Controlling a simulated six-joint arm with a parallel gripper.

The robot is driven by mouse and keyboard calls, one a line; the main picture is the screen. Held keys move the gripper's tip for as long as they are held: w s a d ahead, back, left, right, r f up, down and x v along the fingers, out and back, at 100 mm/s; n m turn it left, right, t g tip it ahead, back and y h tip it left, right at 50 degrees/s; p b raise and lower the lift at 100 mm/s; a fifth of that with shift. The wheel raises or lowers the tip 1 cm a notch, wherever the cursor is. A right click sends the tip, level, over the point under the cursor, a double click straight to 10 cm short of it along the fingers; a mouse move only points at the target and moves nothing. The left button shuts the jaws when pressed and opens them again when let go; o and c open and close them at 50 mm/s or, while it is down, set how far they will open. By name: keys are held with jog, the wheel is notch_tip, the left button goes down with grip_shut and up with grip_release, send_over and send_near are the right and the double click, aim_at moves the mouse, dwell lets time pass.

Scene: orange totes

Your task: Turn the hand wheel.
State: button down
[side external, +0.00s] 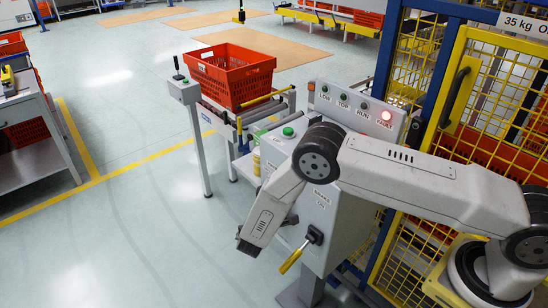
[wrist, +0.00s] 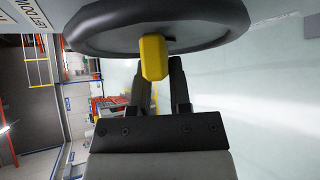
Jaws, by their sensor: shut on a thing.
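The hand wheel (wrist: 92,30) is a dark round rim across the top of the wrist view, with its upper part cut off by the frame. A yellow knob (wrist: 154,58) sticks out from it towards me. My gripper (wrist: 158,72) has its two dark fingers on either side of this knob and is shut on it. In the side external view my gripper (side external: 250,246) is low, to the left of the grey control cabinet (side external: 318,215).
A yellow-handled lever (side external: 292,260) sticks out from the cabinet, close to the right of my gripper. A red lamp glows on the panel (side external: 350,107) above. An orange tote (side external: 232,77) stands on the conveyor behind.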

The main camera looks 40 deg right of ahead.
jog(key=shift+n+g, duration=0.3)
jog(key=shift+g, duration=0.1)
jog(key=shift+w+r+n+g+y, duration=0.15)
jog(key=shift+n+g+y, duration=0.15)
jog(key=shift+n+g, duration=0.65)
jog(key=shift+w+r+n+g+y, duration=0.15)
jog(key=shift+n+g+y, duration=0.25)
jog(key=shift+g, duration=0.95)
jog(key=c, duration=0.6)
grip_release()
jog(key=shift+o, duration=0.2)
jog(key=v, duration=0.8)
